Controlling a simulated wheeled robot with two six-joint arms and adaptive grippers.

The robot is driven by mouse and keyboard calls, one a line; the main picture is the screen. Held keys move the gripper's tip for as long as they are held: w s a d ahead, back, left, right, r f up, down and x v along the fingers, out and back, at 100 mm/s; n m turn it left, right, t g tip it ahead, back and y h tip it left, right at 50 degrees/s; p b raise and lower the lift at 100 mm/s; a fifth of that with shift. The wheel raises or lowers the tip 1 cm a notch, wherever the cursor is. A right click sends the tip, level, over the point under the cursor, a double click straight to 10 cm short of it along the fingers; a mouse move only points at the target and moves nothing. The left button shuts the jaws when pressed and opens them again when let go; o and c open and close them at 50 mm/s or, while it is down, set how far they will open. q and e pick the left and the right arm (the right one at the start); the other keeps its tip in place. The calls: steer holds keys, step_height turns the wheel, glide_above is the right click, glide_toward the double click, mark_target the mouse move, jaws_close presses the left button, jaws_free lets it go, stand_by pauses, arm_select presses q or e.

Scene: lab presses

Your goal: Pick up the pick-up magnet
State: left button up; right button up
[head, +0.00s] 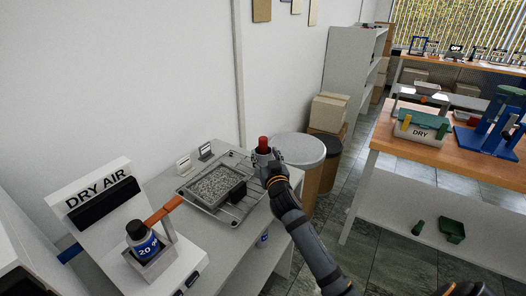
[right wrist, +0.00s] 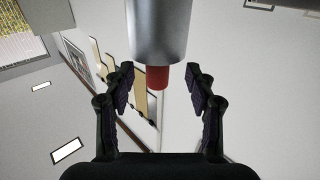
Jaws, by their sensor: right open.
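The pick-up magnet (head: 263,143) shows its red end and a short silver part at the tip of my right arm in the head view. In the right wrist view it is a thick silver cylinder (right wrist: 160,30) with a narrower red end (right wrist: 158,77). My right gripper (head: 267,158) is open, and in the wrist view its dark fingers (right wrist: 160,88) stand on either side of the red end, with a gap on both sides. The magnet's lower part is hidden in the head view. My left gripper is not in view.
A wire rack (head: 240,208) with a tray of grey granules (head: 214,186) lies on the left bench. The DRY AIR unit (head: 98,190) holds a dark bottle (head: 141,238). A round grey-topped bin (head: 298,150) stands behind my gripper. A wooden table (head: 450,160) is at right.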

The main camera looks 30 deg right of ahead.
mark_target(264, 148)
steer(key=shift+w+d+r+p, duration=0.3)
steer(key=shift+w+r, duration=0.1)
steer(key=shift+w, duration=0.15)
steer(key=x, duration=0.3)
steer(key=shift+w+d+f+p, duration=0.15)
steer(key=shift+w+f+p, duration=0.05)
steer(key=shift+w+p, duration=0.15)
steer(key=shift+w, duration=0.1)
steer(key=shift+r, duration=0.1)
steer(key=shift+c, duration=0.3)
steer(key=c, duration=1.1)
step_height(264, 148, up, 10)
steer(key=shift+f, duration=0.1)
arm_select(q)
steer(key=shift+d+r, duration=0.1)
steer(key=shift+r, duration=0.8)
